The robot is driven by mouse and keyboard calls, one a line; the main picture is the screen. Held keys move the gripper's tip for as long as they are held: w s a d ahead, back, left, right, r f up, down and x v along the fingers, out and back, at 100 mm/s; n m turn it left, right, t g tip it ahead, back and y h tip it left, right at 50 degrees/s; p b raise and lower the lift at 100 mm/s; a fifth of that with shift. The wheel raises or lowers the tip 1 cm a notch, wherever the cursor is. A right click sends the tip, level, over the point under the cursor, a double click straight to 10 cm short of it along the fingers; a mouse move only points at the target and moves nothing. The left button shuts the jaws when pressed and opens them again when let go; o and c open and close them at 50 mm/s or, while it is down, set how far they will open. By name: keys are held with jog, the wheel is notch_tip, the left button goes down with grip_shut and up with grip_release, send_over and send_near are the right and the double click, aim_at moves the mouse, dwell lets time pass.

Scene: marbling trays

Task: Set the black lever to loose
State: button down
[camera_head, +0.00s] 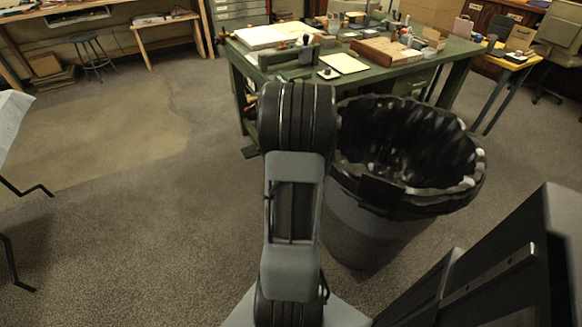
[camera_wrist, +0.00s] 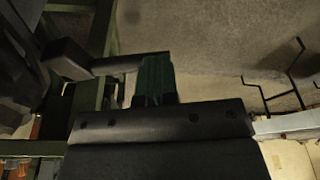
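In the wrist view a black lever (camera_wrist: 105,66) shows as a bar with a thick block at its left end. The bar's right end meets my gripper's fingers in the picture. My gripper (camera_wrist: 157,62) shows as one narrow, dark green ridged block with no gap in it, so it looks shut. I cannot tell whether it touches the lever, and nothing shows clearly held. In the head view a small black piece (camera_head: 250,152) sticks out low by the green table's near leg; it may be the lever. My arm hides my gripper there.
The green table (camera_head: 446,70) ahead carries trays, papers and tools. A large black-lined bin (camera_head: 370,232) stands close to the right of my arm. Black bent wires (camera_head: 28,188) stick out at the left edge. The floor (camera_head: 120,150) on the left is open.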

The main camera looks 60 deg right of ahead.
jog(key=shift+w, duration=0.2)
dwell(0.3)
jog(key=p+v, duration=0.6)
jog(key=v, duration=0.4)
jog(key=shift+a, duration=0.15)
dwell(0.7)
